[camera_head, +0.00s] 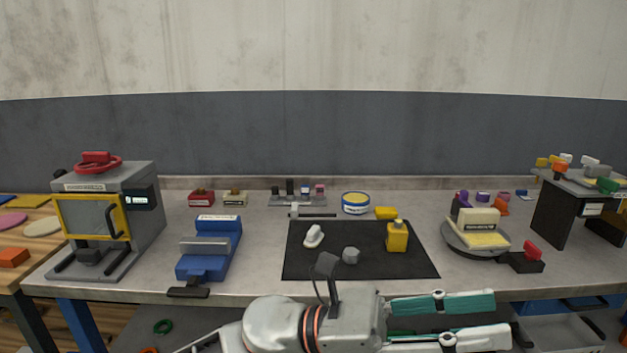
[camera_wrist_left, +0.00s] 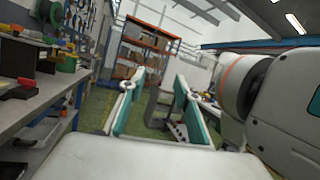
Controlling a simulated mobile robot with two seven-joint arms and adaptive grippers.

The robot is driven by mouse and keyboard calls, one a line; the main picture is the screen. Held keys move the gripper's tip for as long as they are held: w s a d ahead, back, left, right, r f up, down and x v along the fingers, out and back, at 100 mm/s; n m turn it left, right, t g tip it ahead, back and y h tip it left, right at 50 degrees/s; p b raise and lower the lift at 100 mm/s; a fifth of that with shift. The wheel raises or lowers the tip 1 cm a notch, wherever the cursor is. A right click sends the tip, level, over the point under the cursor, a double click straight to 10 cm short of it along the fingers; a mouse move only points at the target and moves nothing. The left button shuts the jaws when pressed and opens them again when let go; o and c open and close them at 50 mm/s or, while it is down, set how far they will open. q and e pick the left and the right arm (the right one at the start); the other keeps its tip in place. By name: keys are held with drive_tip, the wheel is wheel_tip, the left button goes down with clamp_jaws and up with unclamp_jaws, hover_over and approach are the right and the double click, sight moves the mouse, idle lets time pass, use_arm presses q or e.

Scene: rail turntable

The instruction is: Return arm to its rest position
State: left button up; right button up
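My left gripper (camera_head: 500,320) shows at the bottom of the head view, in front of the bench's front edge. Its two teal-padded fingers point right and stand apart, with nothing between them. In the left wrist view the same gripper (camera_wrist_left: 160,78) is open and empty, with floor and distant shelving behind its fingers. My right gripper is in neither view.
The grey workbench (camera_head: 260,287) carries a black mat (camera_head: 300,265) with a yellow bottle (camera_head: 397,237), a blue device (camera_head: 212,250), a turntable (camera_head: 475,248) and a grey press-like machine (camera_head: 140,215). In the wrist view, shelving (camera_wrist_left: 150,50) stands far off.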

use_arm(q)
drive_tip(key=w+a+f+n+t+h, duration=0.1)
drive_tip(key=w+a+f+n+t, duration=0.1)
drive_tip(key=w+a+n+t, duration=0.45)
drive_tip(key=w+a+f+n+t, duration=0.15)
drive_tip(key=w+n+t, duration=0.25)
drive_tip(key=n+t, duration=0.55)
drive_tip(key=w+a+f+n+t+y+p, duration=0.1)
drive_tip(key=w+a+f+n+t+y, duration=0.15)
drive_tip(key=a+f+n+y, duration=0.45)
drive_tip(key=w+a+f+n+t+y+p, duration=0.1)
drive_tip(key=w+a+f+n+t+y, duration=0.15)
drive_tip(key=f+n, duration=0.85)
drive_tip(key=s+a+f+n+g+y, duration=0.1)
drive_tip(key=s+a+f+n+y, duration=0.15)
drive_tip(key=a+f+n, duration=0.3)
drive_tip(key=s+a+f+n+y, duration=0.2)
drive_tip(key=a+f+n+y, duration=0.2)
drive_tip(key=f, duration=0.3)
drive_tip(key=s+a+f+n+g+y, duration=0.1)
drive_tip(key=s+a+f+n+g, duration=0.1)
drive_tip(key=s+a+f, duration=0.3)
drive_tip(key=s+a+f+n+g+y, duration=0.2)
drive_tip(key=s+a+f+n, duration=0.3)
drive_tip(key=s+f, duration=0.4)
drive_tip(key=shift+s+a+f+g, duration=0.3)
drive_tip(key=shift+a+f+g, duration=0.15)
drive_tip(key=shift+f, duration=0.45)
